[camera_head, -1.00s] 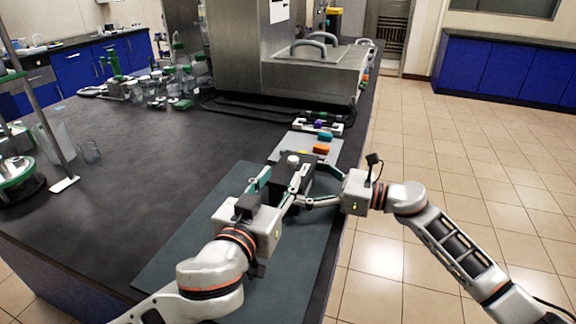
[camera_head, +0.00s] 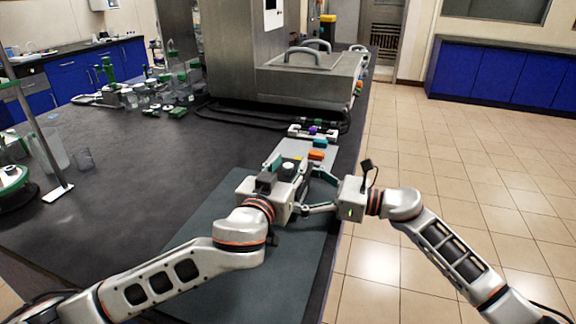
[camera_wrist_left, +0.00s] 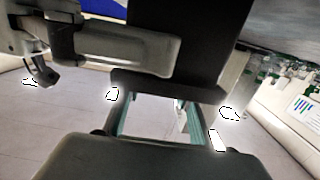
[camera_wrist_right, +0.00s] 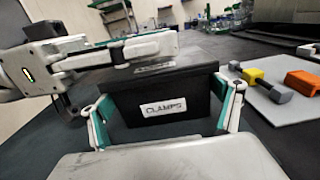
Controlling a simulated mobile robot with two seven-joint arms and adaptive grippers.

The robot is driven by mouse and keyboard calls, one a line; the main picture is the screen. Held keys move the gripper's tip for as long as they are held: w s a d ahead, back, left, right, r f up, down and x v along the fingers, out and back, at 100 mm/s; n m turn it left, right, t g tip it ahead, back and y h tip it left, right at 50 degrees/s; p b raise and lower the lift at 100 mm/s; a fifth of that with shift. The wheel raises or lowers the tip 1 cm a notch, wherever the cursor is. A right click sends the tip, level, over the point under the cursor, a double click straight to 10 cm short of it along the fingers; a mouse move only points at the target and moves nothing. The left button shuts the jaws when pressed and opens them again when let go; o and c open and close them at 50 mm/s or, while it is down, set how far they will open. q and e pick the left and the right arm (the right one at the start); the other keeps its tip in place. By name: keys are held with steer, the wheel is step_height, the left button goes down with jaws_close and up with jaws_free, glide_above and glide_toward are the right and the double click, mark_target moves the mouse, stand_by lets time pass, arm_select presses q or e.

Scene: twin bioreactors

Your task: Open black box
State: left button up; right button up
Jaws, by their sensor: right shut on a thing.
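The black box (camera_wrist_right: 150,120), with a white CLAMPS label on its front, stands on the dark mat by the bench's right edge. In the right wrist view, my right gripper (camera_wrist_right: 165,105) has a finger at each side of it and is shut on it. My left gripper (camera_head: 284,174) is over the box in the head view and covers much of it. In the right wrist view, a left finger lies just above the box's top.
A grey tray (camera_head: 292,149) with coloured blocks lies just beyond the box, including an orange one (camera_head: 316,155). A steel machine (camera_head: 270,70) stands behind. Glassware (camera_head: 165,85) stands at the back left.

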mark_target(288, 165)
arm_select(q)
jaws_close()
steer(key=shift+r, duration=0.25)
steer(key=shift+r, duration=0.85)
steer(key=shift+r, duration=0.15)
steer(key=shift+r, duration=1.9)
arm_select(e)
steer(key=o, duration=1.4)
